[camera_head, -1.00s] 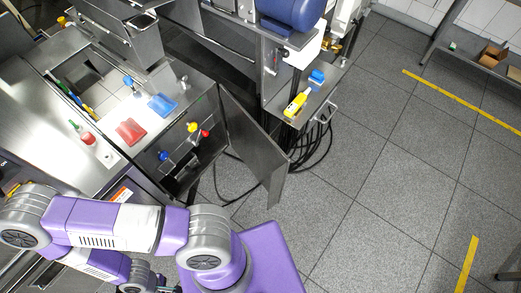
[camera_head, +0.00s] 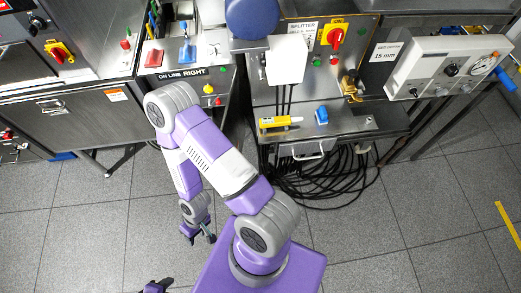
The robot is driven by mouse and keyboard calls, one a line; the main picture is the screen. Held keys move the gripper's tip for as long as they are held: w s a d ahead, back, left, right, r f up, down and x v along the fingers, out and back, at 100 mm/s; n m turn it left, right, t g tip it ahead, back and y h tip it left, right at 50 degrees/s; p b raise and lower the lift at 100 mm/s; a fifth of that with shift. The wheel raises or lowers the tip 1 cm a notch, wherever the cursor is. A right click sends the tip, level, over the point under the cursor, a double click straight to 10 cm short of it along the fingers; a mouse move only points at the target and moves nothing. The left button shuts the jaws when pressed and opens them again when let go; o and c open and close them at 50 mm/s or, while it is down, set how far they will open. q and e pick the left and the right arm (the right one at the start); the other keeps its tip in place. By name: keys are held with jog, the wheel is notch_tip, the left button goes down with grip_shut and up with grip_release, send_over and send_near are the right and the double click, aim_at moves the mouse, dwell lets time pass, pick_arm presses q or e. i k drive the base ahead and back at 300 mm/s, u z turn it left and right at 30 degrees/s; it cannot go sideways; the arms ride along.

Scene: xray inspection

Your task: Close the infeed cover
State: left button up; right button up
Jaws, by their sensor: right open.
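I cannot tell which part, if any, is the infeed cover; no open cover is clear in view. A steel cabinet front (camera_head: 75,125) with a latch stands at the left. My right gripper (camera_head: 197,237) hangs over the grey floor below and in front of the machines, with its small dark fingers apart and empty. It touches nothing I can see. A purple and dark piece at the bottom edge may be part of my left gripper (camera_head: 156,287), mostly cut off. My arm hides part of the machine under the "ON LINE RIGHT" label.
A splitter panel with a red switch (camera_head: 335,37) stands at the centre back. A yellow pendant (camera_head: 280,121) and a blue button (camera_head: 321,115) sit on the shelf below it. Black cables (camera_head: 330,175) hang onto the floor. A gauge box (camera_head: 447,65) is at right. The front floor is open.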

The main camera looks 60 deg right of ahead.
aim_at(233, 125)
jog(key=z, duration=2)
jog(key=k, duration=0.25)
jog(key=u, duration=0.35)
jog(key=i, duration=0.25)
jog(key=z, duration=0.25)
